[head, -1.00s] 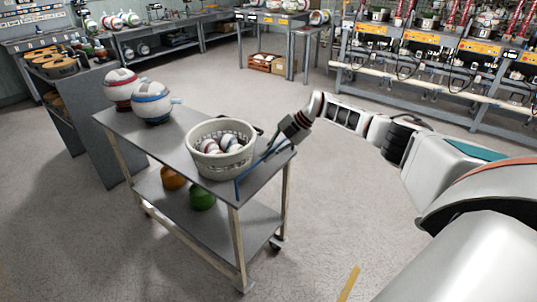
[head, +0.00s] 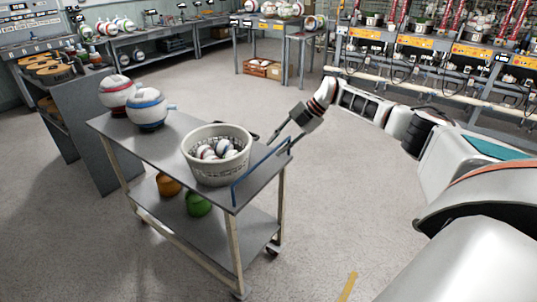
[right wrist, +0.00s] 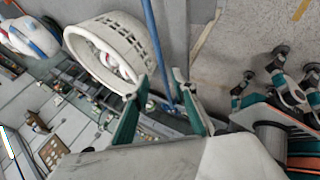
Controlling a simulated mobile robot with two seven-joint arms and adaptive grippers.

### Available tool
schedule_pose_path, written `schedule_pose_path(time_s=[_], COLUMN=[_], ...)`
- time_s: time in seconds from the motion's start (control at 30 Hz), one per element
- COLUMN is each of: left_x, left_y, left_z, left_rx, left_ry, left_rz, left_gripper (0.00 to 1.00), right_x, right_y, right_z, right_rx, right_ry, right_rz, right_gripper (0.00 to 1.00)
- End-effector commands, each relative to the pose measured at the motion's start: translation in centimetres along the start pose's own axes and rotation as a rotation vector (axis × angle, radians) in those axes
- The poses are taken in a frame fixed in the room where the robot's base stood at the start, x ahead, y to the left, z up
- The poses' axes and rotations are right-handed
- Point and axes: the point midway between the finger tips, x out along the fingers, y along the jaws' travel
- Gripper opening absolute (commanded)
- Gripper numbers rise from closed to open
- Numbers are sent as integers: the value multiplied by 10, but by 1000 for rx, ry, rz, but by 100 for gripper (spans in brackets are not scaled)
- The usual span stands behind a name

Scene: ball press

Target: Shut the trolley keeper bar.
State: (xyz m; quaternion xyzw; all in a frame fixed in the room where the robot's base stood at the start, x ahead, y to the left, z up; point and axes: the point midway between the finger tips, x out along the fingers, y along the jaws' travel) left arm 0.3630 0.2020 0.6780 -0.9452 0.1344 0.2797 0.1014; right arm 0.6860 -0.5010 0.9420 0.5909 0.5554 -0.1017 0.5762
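The trolley (head: 150,145) stands in the middle of the head view. Its blue keeper bar (head: 262,160) stands up along the trolley's right end, just beside the basket. My right gripper (head: 268,143) is at the bar's upper side, near its far half. In the right wrist view the two teal fingers (right wrist: 160,112) are spread apart. The blue bar (right wrist: 158,50) runs down toward the gap between them, and I see no grip on it. My left gripper is not in view.
A white basket (head: 190,160) with several balls sits on the trolley top next to the bar. Two large balls, one red-banded (head: 117,95) and one blue-banded (head: 147,108), sit at the far left end. Open floor (head: 350,210) lies right of the trolley.

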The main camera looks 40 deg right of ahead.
Motion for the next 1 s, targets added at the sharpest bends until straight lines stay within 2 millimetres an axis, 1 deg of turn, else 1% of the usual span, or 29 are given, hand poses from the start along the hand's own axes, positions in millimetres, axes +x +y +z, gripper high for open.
schedule_pose_path(time_s=[0.03,0.1,0.2,0.3,0.47,0.9,0.97,1.0], left_x=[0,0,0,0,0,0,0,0], left_y=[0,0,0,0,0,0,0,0], left_z=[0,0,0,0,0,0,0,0], left_rx=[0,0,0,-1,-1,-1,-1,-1], left_ry=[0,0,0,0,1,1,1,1], left_rz=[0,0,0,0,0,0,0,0], left_gripper=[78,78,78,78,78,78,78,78], right_x=[-10,-20,-31,-37,-39,-39,-35,-28], right_y=[0,0,0,0,0,0,1,3], right_z=[1,0,0,0,0,-1,-3,-6], right_rx=[0,-1,-2,-1,-1,-2,-9,-22], right_ry=[-3,-1,-1,1,1,1,5,10], right_rz=[1,0,0,0,-1,0,3,8], right_gripper=[26,26,26,26,26,26,26,26])
